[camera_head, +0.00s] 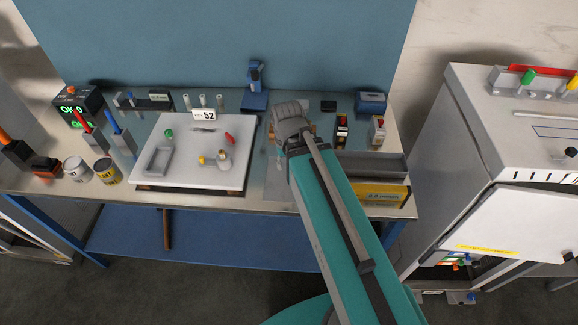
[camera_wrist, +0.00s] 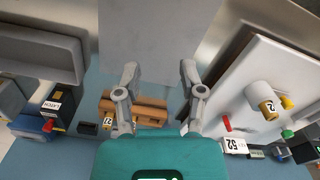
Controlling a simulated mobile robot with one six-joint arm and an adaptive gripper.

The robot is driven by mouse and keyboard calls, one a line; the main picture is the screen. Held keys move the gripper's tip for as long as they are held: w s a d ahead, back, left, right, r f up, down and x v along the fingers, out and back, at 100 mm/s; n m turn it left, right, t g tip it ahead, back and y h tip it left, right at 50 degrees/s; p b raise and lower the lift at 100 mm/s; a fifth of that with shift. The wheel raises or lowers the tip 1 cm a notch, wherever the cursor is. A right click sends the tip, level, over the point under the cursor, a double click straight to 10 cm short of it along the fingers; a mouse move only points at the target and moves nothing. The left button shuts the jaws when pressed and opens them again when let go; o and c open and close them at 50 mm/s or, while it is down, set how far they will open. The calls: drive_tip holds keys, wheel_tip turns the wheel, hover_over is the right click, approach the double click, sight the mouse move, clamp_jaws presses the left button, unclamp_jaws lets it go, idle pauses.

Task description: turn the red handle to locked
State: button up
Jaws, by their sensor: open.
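A small red handle (camera_head: 229,137) lies at the right edge of the white board (camera_head: 185,178) on the bench; it also shows in the wrist view (camera_wrist: 227,124), right of my gripper. Whether it is locked cannot be read. A longer red bar (camera_head: 540,70) is on top of the grey cabinet at the right; I cannot tell which one the task means. My gripper (camera_wrist: 158,78) is open, with nothing between its fingers, above the bench right of the board. In the head view my arm hides most of what is under it.
The board also bears a green knob (camera_head: 168,133), a grey tray (camera_head: 157,161) and a yellow-capped cylinder (camera_wrist: 268,107). A wooden block (camera_wrist: 150,103) is beneath my gripper. A grey bin (camera_head: 370,165) is at the right. Paint cans (camera_head: 107,170) stand left.

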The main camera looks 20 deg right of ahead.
drive_tip(key=shift+s+d+f, duration=0.1)
drive_tip(key=shift+s+d, duration=0.1)
drive_tip(key=shift+s, duration=0.15)
drive_tip(key=shift+w, duration=0.1)
wheel_tip(320, 180, up, 8)
drive_tip(key=n+p, duration=0.6)
drive_tip(key=p, duration=0.2)
hover_over(229, 135)
drive_tip(key=shift+f, duration=0.2)
wheel_tip(229, 135, down, 14)
drive_tip(key=b, duration=1.4)
drive_tip(key=shift+r, duration=0.25)
clamp_jaws()
